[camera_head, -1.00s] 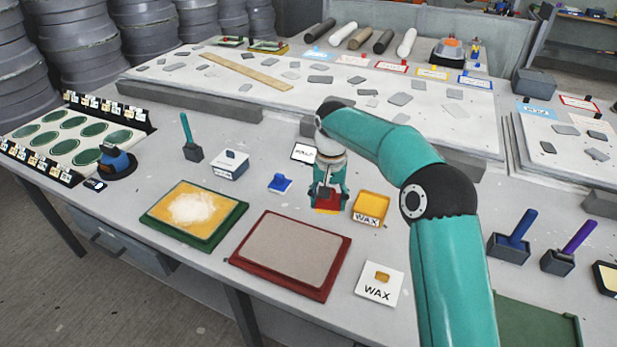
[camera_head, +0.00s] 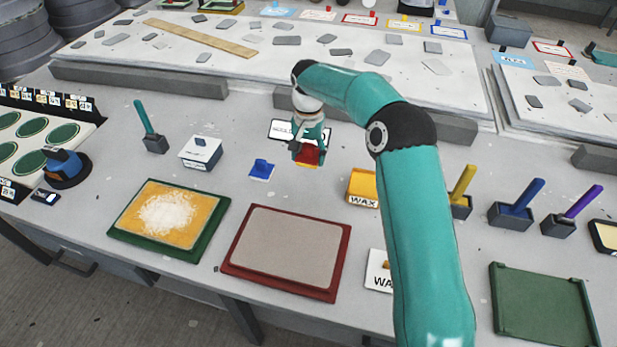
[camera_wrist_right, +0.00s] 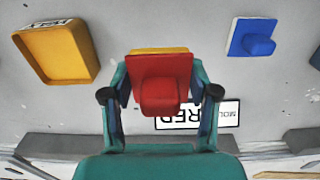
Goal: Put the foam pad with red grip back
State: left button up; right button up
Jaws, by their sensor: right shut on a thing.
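My right gripper (camera_head: 309,153) is shut on the foam pad with red grip (camera_wrist_right: 163,80). A red block shows between the fingers, with a yellow edge behind it in the right wrist view. In the head view the pad (camera_head: 308,155) is just in front of a white label (camera_head: 283,128). The label also shows in the right wrist view (camera_wrist_right: 215,113), partly hidden by the gripper, with "RED" readable. I cannot tell whether the pad touches the table. A blue pad with a blue grip (camera_head: 262,170) lies to the left. My left gripper is not in view.
A yellow wax box (camera_head: 362,187) stands to the right. A red-framed panel (camera_head: 287,252) and a green-framed panel with white powder (camera_head: 168,212) lie in front. A grey bar (camera_head: 140,78) is behind. Several handled tools in holders stand at right.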

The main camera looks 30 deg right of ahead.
aim_at(308, 185)
notch_tip(308, 185, down, 9)
jog(key=shift+f+p, duration=0.1)
jog(key=shift+p, duration=0.5)
jog(key=o, duration=1.1)
jog(key=shift+f, duration=0.1)
notch_tip(308, 185, up, 12)
jog(key=shift+r+b, duration=0.15)
jog(key=shift+b, duration=0.5)
